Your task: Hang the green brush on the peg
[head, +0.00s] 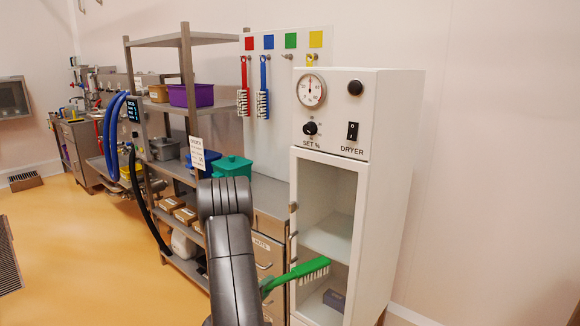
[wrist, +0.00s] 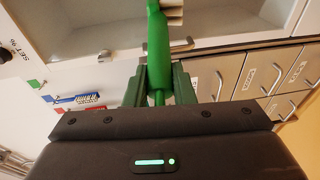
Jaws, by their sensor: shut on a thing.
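The green brush (head: 303,271) has a green handle and pale bristles that point down in the head view. My gripper (head: 265,289) is shut on its handle, low in front of the white dryer cabinet. In the wrist view, the handle (wrist: 158,50) stands between the fingers of my gripper (wrist: 158,88), and the brush head is cut off at the top. A white peg board (head: 278,100) at the back has coloured squares. Under the green square (head: 290,40) a small peg (head: 287,56) shows with nothing hanging on it.
A red brush (head: 243,88) and a blue brush (head: 263,90) hang left of the green square's place. The dryer cabinet (head: 392,130) stands at the right, hiding part of the board. A shelf rack (head: 187,80) with bins stands left. Orange floor is open at far left.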

